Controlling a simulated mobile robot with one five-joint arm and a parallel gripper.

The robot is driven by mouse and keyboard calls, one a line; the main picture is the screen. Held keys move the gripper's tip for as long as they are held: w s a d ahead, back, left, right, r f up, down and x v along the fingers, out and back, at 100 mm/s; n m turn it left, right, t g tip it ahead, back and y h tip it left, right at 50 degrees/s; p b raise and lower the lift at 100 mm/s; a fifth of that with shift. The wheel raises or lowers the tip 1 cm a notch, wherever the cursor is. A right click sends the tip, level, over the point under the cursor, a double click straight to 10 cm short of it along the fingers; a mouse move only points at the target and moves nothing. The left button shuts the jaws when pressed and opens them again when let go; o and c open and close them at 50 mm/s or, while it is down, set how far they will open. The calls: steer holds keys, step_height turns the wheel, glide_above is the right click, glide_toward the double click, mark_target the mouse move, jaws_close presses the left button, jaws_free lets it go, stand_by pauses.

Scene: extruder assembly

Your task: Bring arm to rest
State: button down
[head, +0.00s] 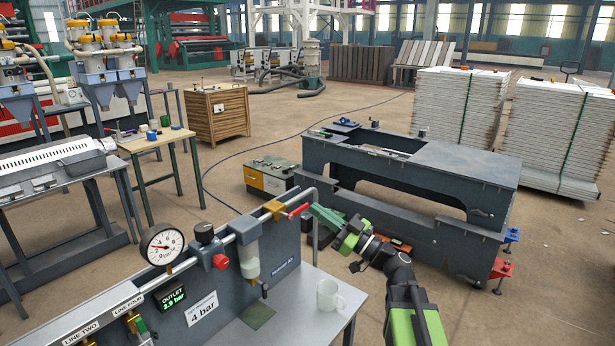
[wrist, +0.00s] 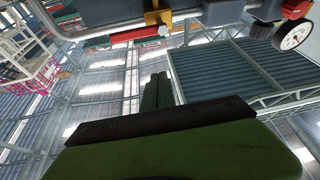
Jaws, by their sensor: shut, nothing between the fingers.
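My gripper (head: 326,216) shows in the head view in front of the dark machine bed, just right of the pipe end of the air-line panel (head: 290,268). Its green fingers point left and up, near a red lever (head: 299,210). I cannot tell whether they touch it. In the wrist view the green fingers (wrist: 157,92) stand together, shut with nothing between them. A pipe with a brass fitting (wrist: 158,17) and a red handle (wrist: 134,34) passes close above the fingertips. The rest of the wrist view is mostly roof and windows.
The panel carries a pressure gauge (head: 162,245), a red knob (head: 221,262) and a display reading 2.9 bar. A white mug (head: 328,294) stands on the bench (head: 290,325) below my gripper. The dark machine bed (head: 440,165) is behind my arm. Open floor lies at left centre.

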steer(key=w+d+m+t+h+p, duration=0.1)
steer(key=w+d+m+t+h, duration=0.65)
steer(key=m+h, duration=0.5)
steer(key=d+f+m+g+h, duration=0.2)
steer(key=d+f+g+h, duration=0.15)
steer(key=f, duration=0.35)
steer(key=d+f+m+g+h, duration=0.2)
steer(key=f+g+h, duration=0.15)
steer(key=f, duration=0.25)
steer(key=s+f+g, duration=0.6)
steer(key=s+f, duration=0.2)
steer(key=f, duration=0.3)
steer(key=s+a+f+n+g, duration=0.2)
steer(key=s+g, duration=0.1)
steer(key=s, duration=0.4)
steer(key=s+a+f+n+g+y, duration=0.1)
steer(key=s+a+f+n+g, duration=0.1)
steer(key=s, duration=0.5)
steer(key=shift+s+f+n+g+p, duration=0.4)
steer(key=shift+f+g, duration=0.4)
steer(key=shift+g, duration=0.45)
steer(key=c, duration=2.1)
jaws_free()
steer(key=shift+y, duration=0.25)
steer(key=shift+c, duration=0.2)
